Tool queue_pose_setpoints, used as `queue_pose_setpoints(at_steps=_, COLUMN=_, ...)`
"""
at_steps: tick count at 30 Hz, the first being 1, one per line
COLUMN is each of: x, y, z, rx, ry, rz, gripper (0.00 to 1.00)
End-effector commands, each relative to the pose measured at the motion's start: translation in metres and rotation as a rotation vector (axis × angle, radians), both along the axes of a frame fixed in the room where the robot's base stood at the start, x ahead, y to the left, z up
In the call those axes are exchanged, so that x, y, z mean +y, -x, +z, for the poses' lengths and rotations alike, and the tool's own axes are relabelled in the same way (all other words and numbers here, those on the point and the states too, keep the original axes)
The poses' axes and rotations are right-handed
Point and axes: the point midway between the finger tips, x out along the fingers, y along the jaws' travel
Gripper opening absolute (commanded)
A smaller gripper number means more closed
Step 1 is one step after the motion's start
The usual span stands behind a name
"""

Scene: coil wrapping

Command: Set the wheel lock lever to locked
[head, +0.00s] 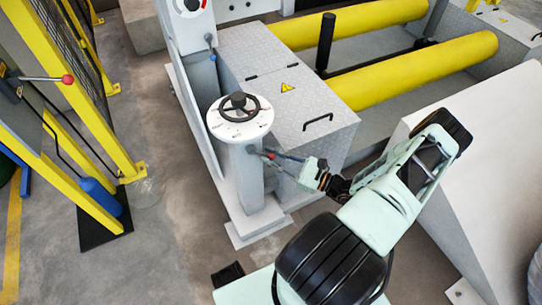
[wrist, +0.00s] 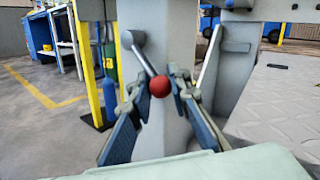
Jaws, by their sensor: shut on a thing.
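The wheel lock lever (head: 257,151) sticks out from the side of a pale pedestal below the handwheel (head: 240,107). In the wrist view the lever is a grey rod (wrist: 143,55) running from a round pivot at upper left down to a red ball knob (wrist: 160,87). My gripper (head: 279,162) reaches the knob from the right. In the wrist view its two fingers (wrist: 155,92) stand on either side of the knob, shut on the lever's end. The exact contact is hard to make out. Any lock markings on the lever are too small to read.
A checker-plate cover (head: 312,128) with black handles stands right of the pedestal, with yellow rollers (head: 415,72) behind. A yellow fence (head: 100,110) carries another red-knobbed lever (head: 67,79) at left. Bare floor (head: 150,235) lies between fence and pedestal.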

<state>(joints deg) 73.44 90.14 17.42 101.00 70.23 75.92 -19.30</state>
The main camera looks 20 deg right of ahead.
Motion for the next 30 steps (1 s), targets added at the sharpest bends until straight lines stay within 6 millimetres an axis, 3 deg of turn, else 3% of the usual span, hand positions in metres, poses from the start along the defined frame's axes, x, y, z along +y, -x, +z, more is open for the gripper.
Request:
queue_pose_setpoints(at_steps=4, x=-0.001, y=0.0, z=0.002, rx=-0.001, ry=-0.003, rz=-0.002, gripper=0.0)
queue_pose_setpoints(at_steps=5, x=-0.001, y=0.0, z=0.002, rx=-0.001, ry=-0.003, rz=-0.002, gripper=0.18)
queue_pose_setpoints(at_steps=10, x=-0.001, y=0.0, z=0.001, rx=-0.001, ry=-0.001, rz=-0.002, gripper=0.35)
queue_pose_setpoints(at_steps=20, x=-0.003, y=0.003, z=0.0, rx=0.0, ry=0.001, rz=-0.002, gripper=0.35)
queue_pose_setpoints(at_steps=30, x=-0.042, y=0.05, z=-0.007, rx=0.001, ry=0.003, rz=-0.005, gripper=0.35)
